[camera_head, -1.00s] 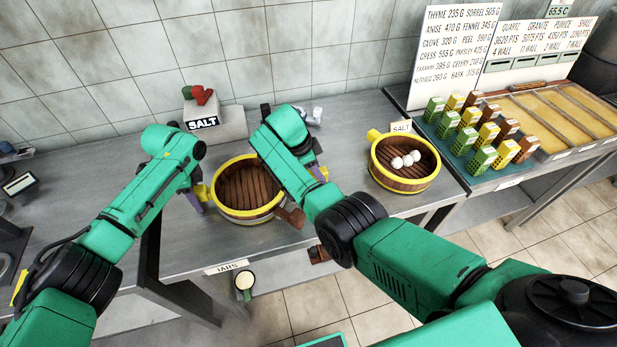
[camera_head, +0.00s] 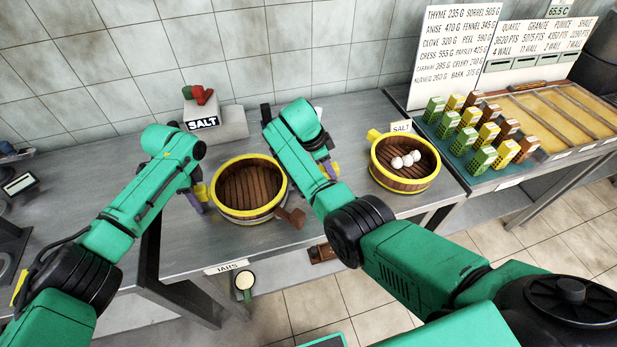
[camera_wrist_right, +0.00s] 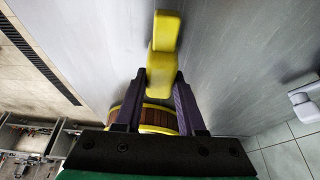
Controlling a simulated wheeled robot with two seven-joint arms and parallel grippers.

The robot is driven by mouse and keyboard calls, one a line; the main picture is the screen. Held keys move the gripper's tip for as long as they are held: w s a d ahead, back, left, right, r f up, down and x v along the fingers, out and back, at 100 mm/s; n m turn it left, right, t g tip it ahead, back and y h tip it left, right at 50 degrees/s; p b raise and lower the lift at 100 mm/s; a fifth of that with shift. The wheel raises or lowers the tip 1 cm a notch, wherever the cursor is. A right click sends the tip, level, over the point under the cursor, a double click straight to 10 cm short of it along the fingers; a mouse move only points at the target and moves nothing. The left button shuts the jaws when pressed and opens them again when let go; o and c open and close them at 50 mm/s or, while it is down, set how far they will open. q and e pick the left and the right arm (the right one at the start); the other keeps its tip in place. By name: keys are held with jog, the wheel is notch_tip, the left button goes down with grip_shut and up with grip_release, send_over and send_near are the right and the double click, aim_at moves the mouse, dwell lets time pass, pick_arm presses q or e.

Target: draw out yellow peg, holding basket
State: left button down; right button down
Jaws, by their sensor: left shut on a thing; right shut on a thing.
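The basket (camera_head: 250,209) is a round wooden steamer with yellow rims, flat on the steel table. My left gripper (camera_head: 197,196) is at its left side, shut on a yellow part of the basket there. My right gripper (camera_head: 328,168) is to the right of the basket, shut on the yellow peg (camera_head: 333,171). In the right wrist view the stepped yellow peg (camera_wrist_right: 163,45) sticks out past the purple fingers of the right gripper (camera_wrist_right: 159,78). The basket's side (camera_wrist_right: 157,118) shows behind the peg there, apart from it. My right forearm hides part of the table.
A second basket (camera_head: 405,184) with several white balls stands to the right by a SALT card (camera_head: 401,127). A brown block (camera_head: 291,217) is at the first basket's front right. A SALT block (camera_head: 203,122) stands behind. Colored boxes (camera_head: 480,130) stand far right.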

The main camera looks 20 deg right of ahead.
pick_arm(q)
jog(key=shift+f, duration=0.1)
pick_arm(e)
jog(key=shift+r, duration=3.85)
pick_arm(q)
jog(key=shift+c, duration=2.4)
grip_release()
jog(key=shift+o, duration=0.4)
jog(key=shift+w, duration=0.1)
pick_arm(e)
jog(key=shift+w+f, duration=0.1)
